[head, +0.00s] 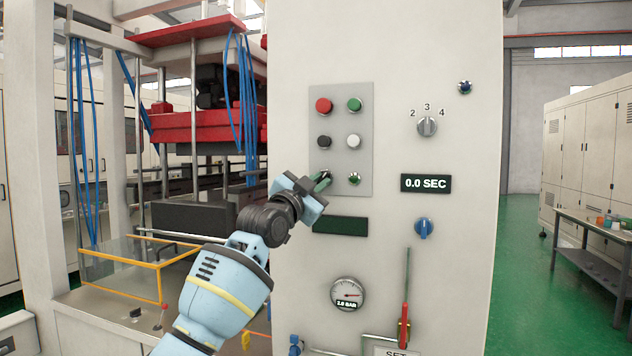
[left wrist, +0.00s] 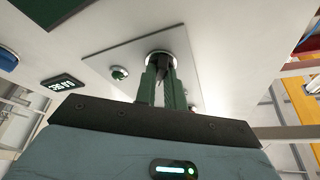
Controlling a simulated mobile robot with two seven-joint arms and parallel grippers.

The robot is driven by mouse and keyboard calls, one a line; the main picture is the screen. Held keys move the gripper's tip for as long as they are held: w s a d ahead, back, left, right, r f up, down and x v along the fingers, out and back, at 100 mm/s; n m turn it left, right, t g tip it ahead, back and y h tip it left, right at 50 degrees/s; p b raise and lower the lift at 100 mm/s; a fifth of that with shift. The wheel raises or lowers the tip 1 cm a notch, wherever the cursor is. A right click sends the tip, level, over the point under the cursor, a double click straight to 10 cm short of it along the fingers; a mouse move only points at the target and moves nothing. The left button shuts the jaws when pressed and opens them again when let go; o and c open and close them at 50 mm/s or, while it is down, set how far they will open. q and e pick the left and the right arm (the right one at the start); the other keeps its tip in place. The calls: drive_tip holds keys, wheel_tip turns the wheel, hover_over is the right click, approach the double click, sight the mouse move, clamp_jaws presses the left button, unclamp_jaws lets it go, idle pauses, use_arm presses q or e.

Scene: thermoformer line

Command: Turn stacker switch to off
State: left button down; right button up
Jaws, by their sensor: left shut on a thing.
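My left gripper (head: 322,180) is at the lower left position of the grey button panel (head: 342,125) on the white control cabinet. In the left wrist view its green fingers (left wrist: 161,78) are shut on a small dark switch knob (left wrist: 161,66) set in a silver ring.
Red (head: 324,106), green (head: 354,104), black (head: 324,142) and white (head: 353,142) buttons sit above the gripper. A dark display (head: 341,226) lies just below it. A blue knob (head: 424,228) and red-handled lever (head: 404,325) are lower right. A yellow-framed guard (head: 160,280) stands left.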

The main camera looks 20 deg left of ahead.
use_arm(q)
drive_tip(key=shift+d+f+n+t+y, duration=0.1)
drive_tip(key=shift+n+t+y, duration=0.15)
drive_tip(key=shift+n+y, duration=1)
drive_tip(key=shift+d+f+n+t+y, duration=0.1)
drive_tip(key=shift+n+t+y, duration=0.25)
drive_tip(key=shift+n, duration=1.75)
drive_tip(key=shift+d+n+t+y, duration=0.15)
drive_tip(key=shift+n+y, duration=0.65)
drive_tip(key=shift+n, duration=1.15)
drive_tip(key=shift+a, duration=0.1)
drive_tip(key=c, duration=1.5)
unclamp_jaws()
drive_tip(key=shift+v, duration=3.95)
